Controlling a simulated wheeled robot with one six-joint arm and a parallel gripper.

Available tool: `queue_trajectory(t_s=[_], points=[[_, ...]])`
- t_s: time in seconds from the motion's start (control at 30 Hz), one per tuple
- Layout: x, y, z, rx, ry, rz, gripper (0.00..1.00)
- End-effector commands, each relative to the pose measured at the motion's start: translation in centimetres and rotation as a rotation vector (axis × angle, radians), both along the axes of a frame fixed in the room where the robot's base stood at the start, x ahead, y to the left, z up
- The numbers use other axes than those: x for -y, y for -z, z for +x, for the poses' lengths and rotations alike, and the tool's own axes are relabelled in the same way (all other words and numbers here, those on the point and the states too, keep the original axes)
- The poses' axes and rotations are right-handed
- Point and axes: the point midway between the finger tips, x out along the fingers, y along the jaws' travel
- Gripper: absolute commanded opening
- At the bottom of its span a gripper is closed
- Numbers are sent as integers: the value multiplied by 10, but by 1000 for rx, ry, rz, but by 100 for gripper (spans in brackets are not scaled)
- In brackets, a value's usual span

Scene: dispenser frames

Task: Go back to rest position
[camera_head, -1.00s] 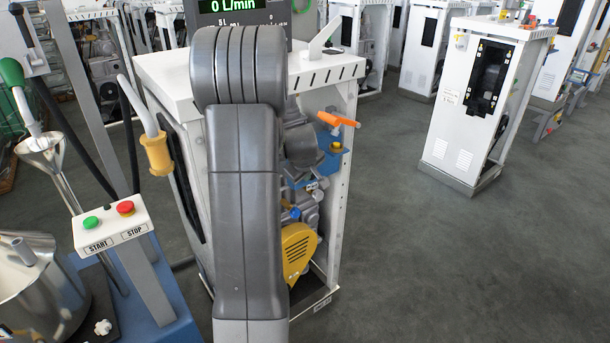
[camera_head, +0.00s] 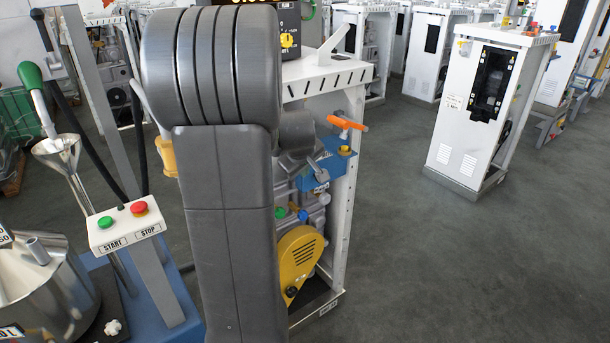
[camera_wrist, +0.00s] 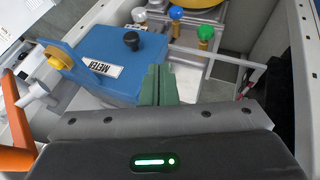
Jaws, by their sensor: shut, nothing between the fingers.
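My gripper (camera_wrist: 158,86) shows in the wrist view, its green fingers closed together with nothing between them. It is over the inside of the dispenser frame, beside the blue meter (camera_wrist: 115,65), which carries a "METER" label; I cannot tell whether they touch. In the head view my grey arm stands upright in front of the white dispenser frame (camera_head: 345,200) and hides its left part and my gripper. The blue meter (camera_head: 325,172) and the orange handle (camera_head: 346,122) show to the right of my arm.
A START/STOP box (camera_head: 125,225), a steel funnel (camera_head: 58,150) and a steel vessel (camera_head: 45,290) stand close on the left. A yellow guard (camera_head: 298,262) sits low in the dispenser. Another white dispenser frame (camera_head: 475,110) stands at the back right. The floor (camera_head: 430,260) on the right is clear.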

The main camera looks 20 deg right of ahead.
Motion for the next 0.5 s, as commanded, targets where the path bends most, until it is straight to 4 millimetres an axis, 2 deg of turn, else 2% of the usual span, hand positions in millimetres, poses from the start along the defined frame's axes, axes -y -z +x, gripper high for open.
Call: queue_trajectory(t_s=[0.17,0.5], points=[[-3,-11,-6,1,-1,0,0],[-3,-11,-8,0,-1,-1,0]])
